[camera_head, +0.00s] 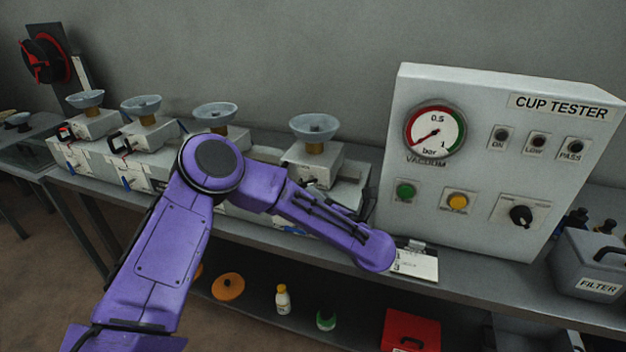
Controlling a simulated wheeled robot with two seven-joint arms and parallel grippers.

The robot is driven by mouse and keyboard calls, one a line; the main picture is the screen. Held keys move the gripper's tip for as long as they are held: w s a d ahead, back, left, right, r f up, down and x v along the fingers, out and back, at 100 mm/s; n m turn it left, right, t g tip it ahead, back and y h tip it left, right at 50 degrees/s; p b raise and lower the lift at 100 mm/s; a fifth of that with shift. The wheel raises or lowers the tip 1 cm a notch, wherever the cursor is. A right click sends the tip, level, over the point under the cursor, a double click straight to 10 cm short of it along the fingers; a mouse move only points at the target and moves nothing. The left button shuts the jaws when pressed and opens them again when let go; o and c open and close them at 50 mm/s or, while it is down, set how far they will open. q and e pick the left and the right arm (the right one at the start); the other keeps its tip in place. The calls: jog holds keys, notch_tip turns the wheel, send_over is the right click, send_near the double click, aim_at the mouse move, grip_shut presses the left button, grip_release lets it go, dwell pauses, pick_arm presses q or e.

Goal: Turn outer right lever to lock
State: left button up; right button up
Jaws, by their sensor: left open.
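A row of cup stations runs along the bench, each a pale box with a grey dish on top. The rightmost station (306,160) is the outer right one. Its front and lever are largely hidden behind my purple left arm (330,218). Small dark parts show at its front, but I cannot tell lever from gripper there. My left gripper is open, mostly hidden behind the forearm close to this station; contact cannot be told. The leftmost station's lever (66,134) shows a red part, and the second station has a black lever (120,142). My right gripper is out of view.
A white cup tester panel (480,190) with gauge, buttons and knob stands right of the stations. A small white pad (415,264) lies before it. A grey filter box (590,265) is at far right. Bottles and a red box (411,330) sit below the bench.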

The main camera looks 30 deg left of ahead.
aim_at(308, 183)
pick_arm(q)
jog(key=x, duration=0.2)
jog(key=p+x, duration=0.1)
jog(key=x, duration=0.1)
jog(key=f+x, duration=0.1)
jog(key=x, duration=0.1)
jog(key=shift+w+a, duration=0.1)
jog(key=shift+w, duration=0.3)
jog(key=shift+s+r, duration=0.2)
jog(key=shift+r, duration=0.05)
jog(key=shift+f, duration=0.1)
grip_shut()
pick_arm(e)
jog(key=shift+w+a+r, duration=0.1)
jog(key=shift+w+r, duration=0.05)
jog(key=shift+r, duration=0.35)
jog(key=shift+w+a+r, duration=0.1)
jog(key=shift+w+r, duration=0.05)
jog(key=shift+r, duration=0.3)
